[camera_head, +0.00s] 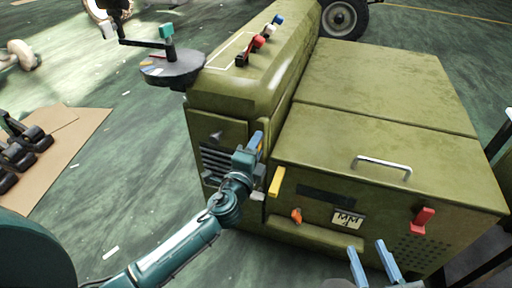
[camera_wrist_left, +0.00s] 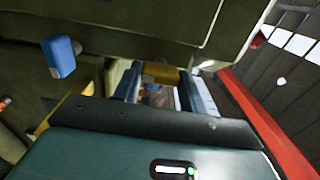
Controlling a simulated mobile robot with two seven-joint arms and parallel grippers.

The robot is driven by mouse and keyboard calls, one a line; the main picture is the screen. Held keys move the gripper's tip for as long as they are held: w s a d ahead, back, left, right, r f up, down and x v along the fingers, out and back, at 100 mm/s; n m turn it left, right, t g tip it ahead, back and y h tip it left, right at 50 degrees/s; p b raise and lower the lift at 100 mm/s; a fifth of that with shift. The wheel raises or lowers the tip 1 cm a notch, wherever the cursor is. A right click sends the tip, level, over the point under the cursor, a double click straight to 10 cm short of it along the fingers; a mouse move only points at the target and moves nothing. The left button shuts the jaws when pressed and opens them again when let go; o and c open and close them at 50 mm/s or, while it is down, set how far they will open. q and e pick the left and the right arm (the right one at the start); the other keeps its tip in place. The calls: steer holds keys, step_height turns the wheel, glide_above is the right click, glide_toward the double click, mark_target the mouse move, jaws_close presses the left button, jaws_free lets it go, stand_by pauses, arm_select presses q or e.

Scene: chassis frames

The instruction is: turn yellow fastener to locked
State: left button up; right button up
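My left gripper (camera_head: 258,145) is at the front of the green chassis (camera_head: 370,145), near its left corner. In the left wrist view its two fingers (camera_wrist_left: 160,88) stand apart, with a yellow block (camera_wrist_left: 162,72) at their tips. The block spans the gap between them; I cannot tell whether the fingers press on it. In the head view the fingers hide most of this piece. Another yellow bar (camera_head: 276,181) sits on the chassis front to the right of the left gripper. My right gripper (camera_head: 373,262) is open and empty in front of the chassis.
A round tray (camera_head: 173,69) juts out at left.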

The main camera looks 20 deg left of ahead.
arm_select(q)
steer(key=o, duration=0.4)
steer(key=shift+s, duration=0.1)
steer(key=s, duration=1.3)
steer(key=shift+a, duration=0.25)
steer(key=shift+r, duration=0.1)
